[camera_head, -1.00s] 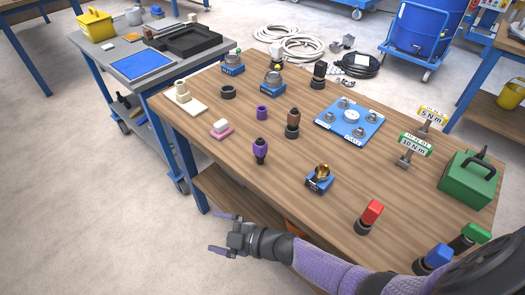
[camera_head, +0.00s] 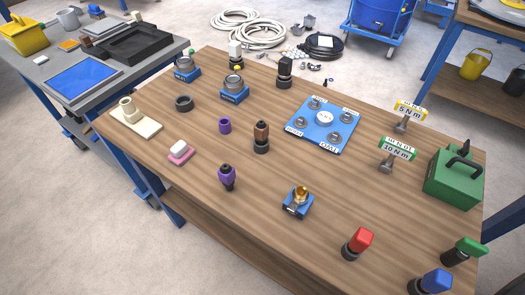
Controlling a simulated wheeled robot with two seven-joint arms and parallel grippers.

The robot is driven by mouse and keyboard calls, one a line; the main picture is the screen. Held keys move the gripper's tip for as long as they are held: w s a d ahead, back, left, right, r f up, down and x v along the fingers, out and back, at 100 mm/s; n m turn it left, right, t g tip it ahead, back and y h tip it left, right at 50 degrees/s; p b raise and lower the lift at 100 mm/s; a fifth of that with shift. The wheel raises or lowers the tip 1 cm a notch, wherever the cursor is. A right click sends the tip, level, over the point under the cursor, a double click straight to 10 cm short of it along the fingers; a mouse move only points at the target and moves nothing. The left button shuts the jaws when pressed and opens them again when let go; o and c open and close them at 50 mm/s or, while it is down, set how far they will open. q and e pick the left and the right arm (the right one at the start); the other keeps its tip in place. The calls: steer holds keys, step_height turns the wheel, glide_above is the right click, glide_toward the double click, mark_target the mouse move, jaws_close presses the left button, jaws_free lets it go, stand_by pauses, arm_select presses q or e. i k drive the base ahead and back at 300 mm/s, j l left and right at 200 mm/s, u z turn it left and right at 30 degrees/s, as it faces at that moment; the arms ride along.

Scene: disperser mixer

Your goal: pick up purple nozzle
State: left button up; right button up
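Two purple things stand on the wooden table (camera_head: 330,185). One is a purple piece with a black top (camera_head: 227,177), upright near the table's left front edge. The other is a small plain purple cylinder (camera_head: 225,126) a little behind it. I cannot tell for sure from their shape which one is the nozzle. Both stand free, with bare wood around them. Neither of my grippers shows in the head view.
A brown and black piece (camera_head: 261,137) stands right of the purple cylinder. A pink block with a white top (camera_head: 180,151) lies to the left. A blue block with a brass part (camera_head: 297,202) stands to the right. A blue plate (camera_head: 322,138) lies farther back.

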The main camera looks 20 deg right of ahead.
mark_target(226, 173)
steer(key=i+j+z, duration=0.15)
steer(key=j+z, duration=0.2)
steer(key=i+j+z, duration=0.15)
steer(key=z, duration=0.15)
steer(key=i+j+z, duration=0.1)
steer(key=j+z, duration=0.25)
steer(key=j, duration=0.1)
